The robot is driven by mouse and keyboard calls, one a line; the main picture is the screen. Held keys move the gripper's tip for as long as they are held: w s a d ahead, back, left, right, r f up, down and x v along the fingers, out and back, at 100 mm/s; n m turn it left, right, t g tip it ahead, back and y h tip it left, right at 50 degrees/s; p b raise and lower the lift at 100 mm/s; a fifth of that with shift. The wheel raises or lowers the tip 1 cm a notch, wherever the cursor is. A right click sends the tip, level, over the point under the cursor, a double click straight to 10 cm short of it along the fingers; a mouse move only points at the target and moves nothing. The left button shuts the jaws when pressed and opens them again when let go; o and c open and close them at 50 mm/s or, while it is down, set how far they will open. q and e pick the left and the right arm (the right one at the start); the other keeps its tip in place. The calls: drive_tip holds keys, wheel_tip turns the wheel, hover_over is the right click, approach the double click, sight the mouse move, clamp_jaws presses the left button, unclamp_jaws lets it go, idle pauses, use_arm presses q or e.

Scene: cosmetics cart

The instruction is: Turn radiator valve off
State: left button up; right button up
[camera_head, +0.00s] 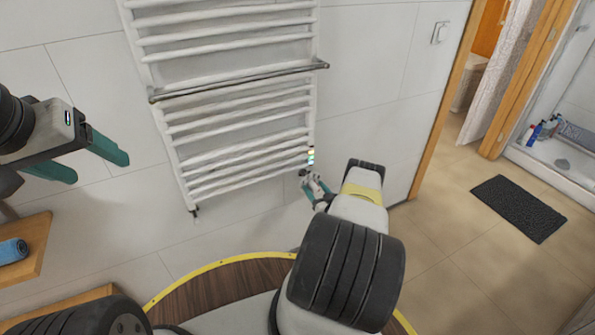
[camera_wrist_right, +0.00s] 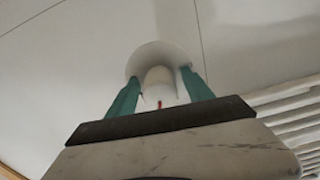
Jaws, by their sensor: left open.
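The white towel radiator (camera_head: 235,97) is on the tiled wall in the head view. My right gripper (camera_head: 308,180) is at its lower right corner, where the valve is too small and covered to make out. In the right wrist view, the teal fingers of this gripper (camera_wrist_right: 160,80) stand on either side of a white round fitting (camera_wrist_right: 148,55) with a short white cylinder (camera_wrist_right: 158,82), apparently the valve. A small red mark shows below it. I cannot tell whether the fingers touch it. My left gripper (camera_head: 90,165) is open and empty, left of the radiator.
A grey bar (camera_head: 240,80) crosses the radiator's front. A wooden shelf (camera_head: 35,245) with a rolled blue towel (camera_head: 12,251) is at the left. A doorway, a dark mat (camera_head: 518,208) and open tiled floor (camera_head: 440,235) lie to the right.

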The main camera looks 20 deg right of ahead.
clamp_jaws()
drive_tip(key=shift+n, duration=0.4)
drive_tip(key=n, duration=0.4)
drive_tip(key=shift+n, duration=0.4)
drive_tip(key=n, duration=0.6)
drive_tip(key=shift+d, duration=0.1)
drive_tip(key=n, duration=0.6)
drive_tip(key=shift+n, duration=0.3)
drive_tip(key=n, duration=0.5)
drive_tip(key=shift+s+n, duration=0.1)
drive_tip(key=shift+n, duration=0.2)
